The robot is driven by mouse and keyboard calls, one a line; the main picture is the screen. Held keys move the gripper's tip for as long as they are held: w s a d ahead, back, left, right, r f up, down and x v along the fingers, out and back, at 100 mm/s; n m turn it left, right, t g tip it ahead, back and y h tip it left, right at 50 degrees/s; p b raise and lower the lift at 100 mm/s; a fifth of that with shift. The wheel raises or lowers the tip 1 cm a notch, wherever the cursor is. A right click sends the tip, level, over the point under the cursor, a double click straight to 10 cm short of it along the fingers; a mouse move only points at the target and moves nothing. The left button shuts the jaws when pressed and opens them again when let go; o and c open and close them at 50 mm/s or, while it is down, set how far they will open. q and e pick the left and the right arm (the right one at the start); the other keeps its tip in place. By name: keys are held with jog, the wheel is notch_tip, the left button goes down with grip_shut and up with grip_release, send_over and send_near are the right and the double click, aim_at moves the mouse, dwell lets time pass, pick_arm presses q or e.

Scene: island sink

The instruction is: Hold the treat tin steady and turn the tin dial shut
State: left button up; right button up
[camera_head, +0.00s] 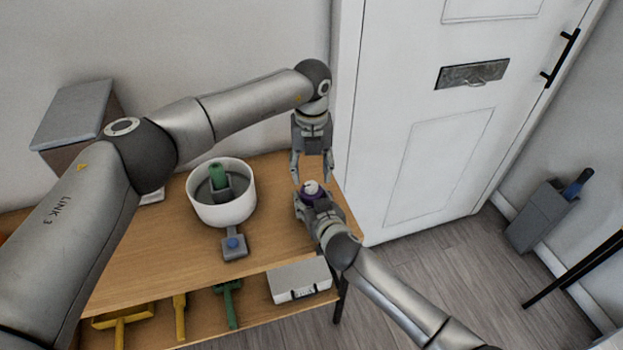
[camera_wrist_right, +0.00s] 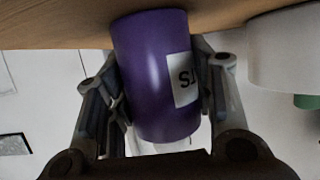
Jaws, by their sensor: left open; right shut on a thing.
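The treat tin is a purple cylinder (camera_head: 308,197) near the right end of the wooden table, with a white dial (camera_head: 311,187) on top. In the right wrist view, the tin (camera_wrist_right: 152,72) appears upside down against the table, with part of a white label lettered "TS" showing. My right gripper (camera_head: 317,206) is shut on the tin, with one finger on each side of it (camera_wrist_right: 160,92). A bit of the white dial (camera_wrist_right: 178,147) shows beyond the tin. My left gripper (camera_head: 311,178) is open and points down just above the dial, its fingers spread on either side.
A white pot (camera_head: 221,214) with a green thing (camera_head: 217,176) inside stands left of the tin. A grey block with a blue knob (camera_head: 233,243) sits before it. The lower shelf holds yellow and green tools and a white box (camera_head: 300,281). A white door (camera_head: 440,130) stands behind.

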aim_at(311, 185)
pick_arm(q)
notch_tip(311, 185, up, 8)
jog(key=shift+f, duration=0.25)
pick_arm(e)
jog(key=o, duration=1.2)
jog(key=shift+c, duration=0.2)
